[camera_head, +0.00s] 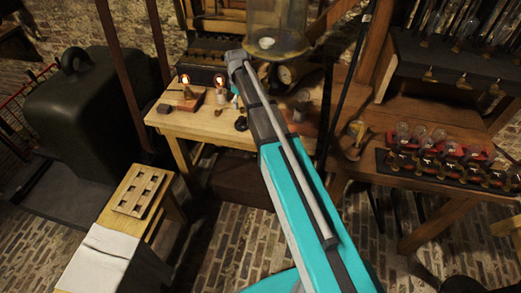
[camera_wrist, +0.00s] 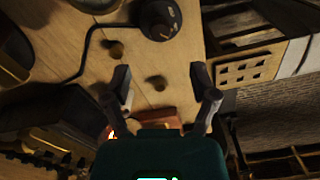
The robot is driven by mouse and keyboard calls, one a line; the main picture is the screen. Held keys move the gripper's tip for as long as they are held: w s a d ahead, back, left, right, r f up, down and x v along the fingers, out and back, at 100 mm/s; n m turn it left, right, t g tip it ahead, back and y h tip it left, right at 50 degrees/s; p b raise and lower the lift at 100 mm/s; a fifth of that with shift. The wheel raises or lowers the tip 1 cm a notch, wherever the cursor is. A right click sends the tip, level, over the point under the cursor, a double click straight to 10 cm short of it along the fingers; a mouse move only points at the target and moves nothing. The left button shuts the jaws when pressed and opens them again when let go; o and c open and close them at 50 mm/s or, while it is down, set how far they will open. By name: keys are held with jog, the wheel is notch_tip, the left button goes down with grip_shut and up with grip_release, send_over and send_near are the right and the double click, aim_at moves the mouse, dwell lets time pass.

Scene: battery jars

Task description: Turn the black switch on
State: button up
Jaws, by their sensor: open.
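The black switch (camera_wrist: 160,18) is a round dark knob-like piece near the top of the wrist view, with a black cable beside it. A small black piece on the wooden workbench in the head view (camera_head: 241,123) looks like the same switch. My gripper (camera_wrist: 163,96) is open and empty, its two fingers spread over the bench top. The switch lies beyond the fingertips, apart from them. In the head view my gripper is mostly hidden by my own arm. The switch's setting is too small to tell.
Two glowing bulbs (camera_head: 185,79) stand at the back of the bench (camera_head: 205,130). A wooden block with square holes (camera_head: 138,190) lies on a side stand at left. Glass bulbs in red-and-black racks (camera_head: 440,160) fill the right table.

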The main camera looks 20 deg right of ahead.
jog(key=shift+r+p, duration=2.75)
jog(key=shift+r, duration=0.35)
jog(key=s+f+m+b, duration=0.4)
jog(key=s, duration=0.9)
jog(key=s+f+m+b, duration=0.4)
jog(key=s+m, duration=0.1)
jog(key=s, duration=0.8)
jog(key=shift+s+d, duration=0.15)
jog(key=shift+d, duration=0.15)
